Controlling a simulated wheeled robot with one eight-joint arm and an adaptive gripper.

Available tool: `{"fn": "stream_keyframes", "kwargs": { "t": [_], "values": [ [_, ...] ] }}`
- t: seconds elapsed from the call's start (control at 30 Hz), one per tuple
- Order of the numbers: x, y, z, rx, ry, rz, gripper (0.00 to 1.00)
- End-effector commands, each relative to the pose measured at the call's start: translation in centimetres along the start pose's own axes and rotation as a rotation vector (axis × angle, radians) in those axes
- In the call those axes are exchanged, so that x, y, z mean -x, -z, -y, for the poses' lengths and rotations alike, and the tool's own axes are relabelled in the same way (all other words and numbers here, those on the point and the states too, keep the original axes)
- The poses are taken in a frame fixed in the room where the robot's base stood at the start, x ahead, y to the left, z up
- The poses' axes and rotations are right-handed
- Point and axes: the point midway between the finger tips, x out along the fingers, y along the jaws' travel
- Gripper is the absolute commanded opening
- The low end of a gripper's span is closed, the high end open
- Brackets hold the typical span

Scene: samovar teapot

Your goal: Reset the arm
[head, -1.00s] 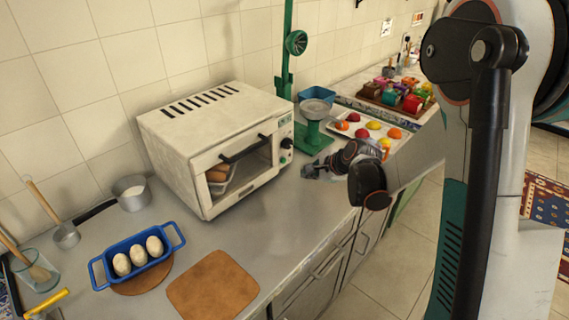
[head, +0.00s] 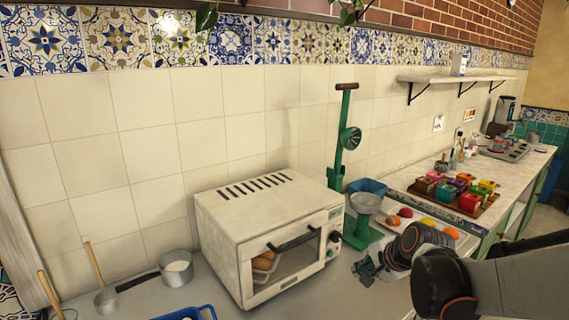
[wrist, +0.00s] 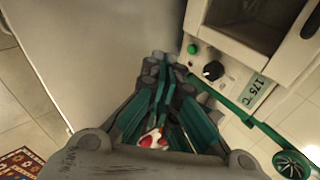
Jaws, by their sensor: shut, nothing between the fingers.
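My gripper (head: 366,268) is at the right of the oven in the head view, above the counter, with its fingers pointing left. In the wrist view my gripper (wrist: 165,65) has its green-and-grey fingers together, with nothing held. My arm reaches in from the right edge of the head view. The white toaster oven (head: 268,235) stands beside the gripper with its door shut and food visible behind the glass. In the wrist view the oven's knob and temperature panel (wrist: 250,92) are close to the fingers.
A green juicer (head: 362,232) with a tall stand is just behind the gripper. A tray with fruit (head: 440,232) and a board of colourful boxes (head: 462,190) are to the right. A saucepan (head: 176,268) and the edge of a blue tray (head: 190,314) are at the left.

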Motion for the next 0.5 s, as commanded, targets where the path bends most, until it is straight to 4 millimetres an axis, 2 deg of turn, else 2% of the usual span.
{"fn": "stream_keyframes", "kwargs": {
  "t": [0.03, 0.2, 0.5],
  "values": [
    [1.6, -0.8, -0.2, 0.064, -0.009, -0.007, 0.00],
    [6.0, -2.9, -1.5, 0.290, -0.045, -0.031, 0.00],
    [12.8, -6.2, -5.3, 0.689, -0.116, -0.062, 0.00]
  ]
}}
